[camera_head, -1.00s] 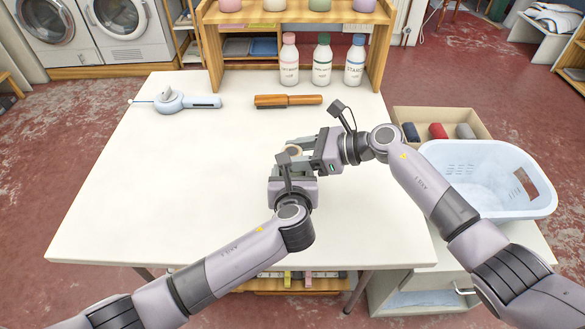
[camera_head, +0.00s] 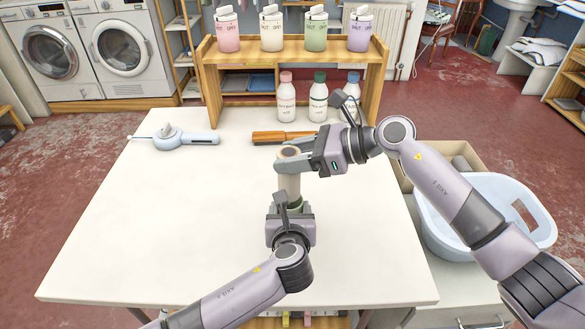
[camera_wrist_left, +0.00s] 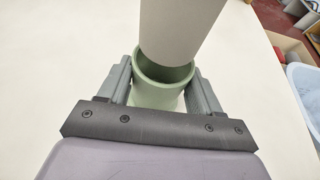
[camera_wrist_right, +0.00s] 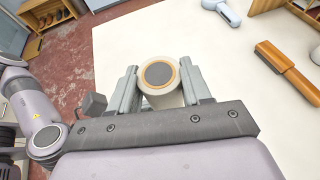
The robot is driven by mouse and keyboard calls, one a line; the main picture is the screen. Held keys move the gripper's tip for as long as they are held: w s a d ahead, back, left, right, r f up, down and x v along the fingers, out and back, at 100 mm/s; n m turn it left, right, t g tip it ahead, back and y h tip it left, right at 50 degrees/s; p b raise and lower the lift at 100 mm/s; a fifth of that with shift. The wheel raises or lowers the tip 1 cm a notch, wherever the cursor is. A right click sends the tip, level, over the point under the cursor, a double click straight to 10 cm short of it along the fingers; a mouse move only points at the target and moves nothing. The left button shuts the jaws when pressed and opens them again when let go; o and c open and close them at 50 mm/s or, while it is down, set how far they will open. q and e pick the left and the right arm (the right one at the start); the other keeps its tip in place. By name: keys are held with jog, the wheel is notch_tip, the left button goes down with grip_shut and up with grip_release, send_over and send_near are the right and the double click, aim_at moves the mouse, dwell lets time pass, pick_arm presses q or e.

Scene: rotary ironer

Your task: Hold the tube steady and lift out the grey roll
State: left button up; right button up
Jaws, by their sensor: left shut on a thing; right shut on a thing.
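The green tube (camera_wrist_left: 162,88) stands upright on the table between the fingers of my left gripper (camera_wrist_left: 163,85), which is shut on it. In the head view its rim shows just above my left gripper (camera_head: 292,205). The grey roll (camera_head: 289,184) stands upright above the tube, a long part of it in sight. In the left wrist view the roll's lower end (camera_wrist_left: 178,35) is at the tube's mouth, and I cannot tell whether it is still inside. My right gripper (camera_wrist_right: 160,85) is shut on the roll near its top, where a dark round core with a tan ring shows.
A wooden-handled brush (camera_head: 283,137) and a light blue tool (camera_head: 175,139) lie behind on the white table (camera_head: 150,220). A blue basket (camera_head: 480,215) and a cardboard box (camera_head: 470,155) are at the right.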

pick_arm(q)
jog(key=o, duration=1.2)
jog(key=shift+o, duration=0.2)
jog(key=v, duration=1.2)
jog(key=shift+s, duration=0.1)
pick_arm(e)
jog(key=shift+s, duration=0.1)
